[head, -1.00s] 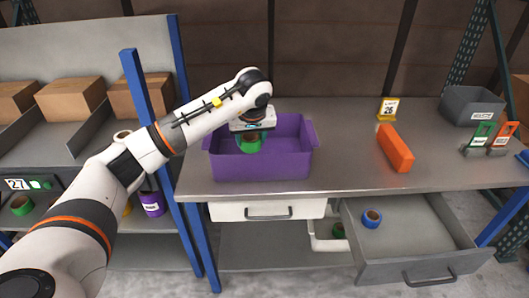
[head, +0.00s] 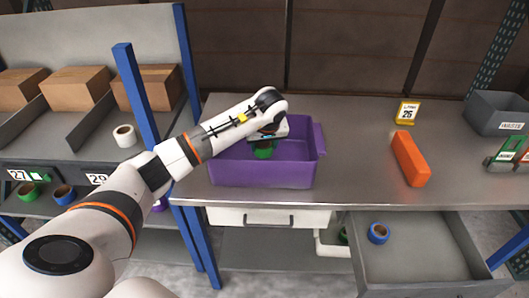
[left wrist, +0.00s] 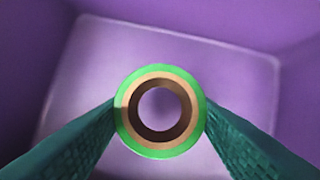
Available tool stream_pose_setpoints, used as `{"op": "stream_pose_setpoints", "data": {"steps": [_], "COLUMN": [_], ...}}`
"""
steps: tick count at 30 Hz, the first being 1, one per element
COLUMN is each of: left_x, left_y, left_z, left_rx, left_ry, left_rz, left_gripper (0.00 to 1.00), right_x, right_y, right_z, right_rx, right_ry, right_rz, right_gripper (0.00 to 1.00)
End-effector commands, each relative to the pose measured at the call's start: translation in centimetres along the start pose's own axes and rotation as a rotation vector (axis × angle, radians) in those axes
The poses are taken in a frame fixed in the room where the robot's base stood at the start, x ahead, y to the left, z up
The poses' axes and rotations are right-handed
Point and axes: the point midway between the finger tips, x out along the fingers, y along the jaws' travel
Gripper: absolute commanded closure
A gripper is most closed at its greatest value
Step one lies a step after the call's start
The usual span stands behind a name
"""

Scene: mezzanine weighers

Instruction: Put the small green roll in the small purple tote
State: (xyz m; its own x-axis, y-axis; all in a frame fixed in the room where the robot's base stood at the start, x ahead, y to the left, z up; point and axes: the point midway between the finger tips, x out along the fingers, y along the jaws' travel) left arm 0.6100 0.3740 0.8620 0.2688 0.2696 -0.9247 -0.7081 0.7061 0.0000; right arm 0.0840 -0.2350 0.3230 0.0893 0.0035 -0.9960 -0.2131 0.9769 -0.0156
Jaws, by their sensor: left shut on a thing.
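The small purple tote (head: 262,172) stands on the grey metal bench. My left gripper (head: 264,147) reaches into the tote's opening and is shut on the small green roll (head: 263,154). In the left wrist view the green roll (left wrist: 160,111) is end-on between the two fingers, with its brown core showing. The purple tote's floor (left wrist: 230,75) lies beyond it; whether the roll touches the floor I cannot tell. My right gripper is not in view.
An orange block (head: 411,158) and a yellow label stand (head: 407,113) are on the bench to the right. A grey bin (head: 497,110) is at far right. An open drawer (head: 425,262) below holds a blue roll (head: 378,233). A blue post (head: 137,95) stands left.

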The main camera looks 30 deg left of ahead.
Motion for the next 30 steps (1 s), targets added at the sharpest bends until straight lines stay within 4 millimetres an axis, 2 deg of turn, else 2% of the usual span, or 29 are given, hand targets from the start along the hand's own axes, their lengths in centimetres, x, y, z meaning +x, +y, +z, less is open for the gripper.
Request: {"op": "stream_pose_setpoints", "data": {"steps": [7,18,19,23,30], "left_x": [3.0,3.5,3.5,3.4,3.4], "left_y": [0.0,0.0,0.0,0.0,0.0], "left_z": [-1.3,-1.4,-1.5,-1.4,-1.4], "left_rx": [0.001,0.001,0.002,0.001,0.001], "left_ry": [0.002,-0.002,-0.001,-0.001,0.0], "left_rz": [0.0,0.0,0.0,0.0,0.0], "left_gripper": [0.7,0.7,0.45,0.25,0.25], "right_x": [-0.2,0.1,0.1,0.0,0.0], "right_y": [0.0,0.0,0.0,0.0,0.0], "right_z": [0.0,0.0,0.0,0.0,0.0], "right_rx": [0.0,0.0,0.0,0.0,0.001], "right_ry": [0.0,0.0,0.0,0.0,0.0], "right_rz": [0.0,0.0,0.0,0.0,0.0], "right_gripper": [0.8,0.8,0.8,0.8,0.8]}}
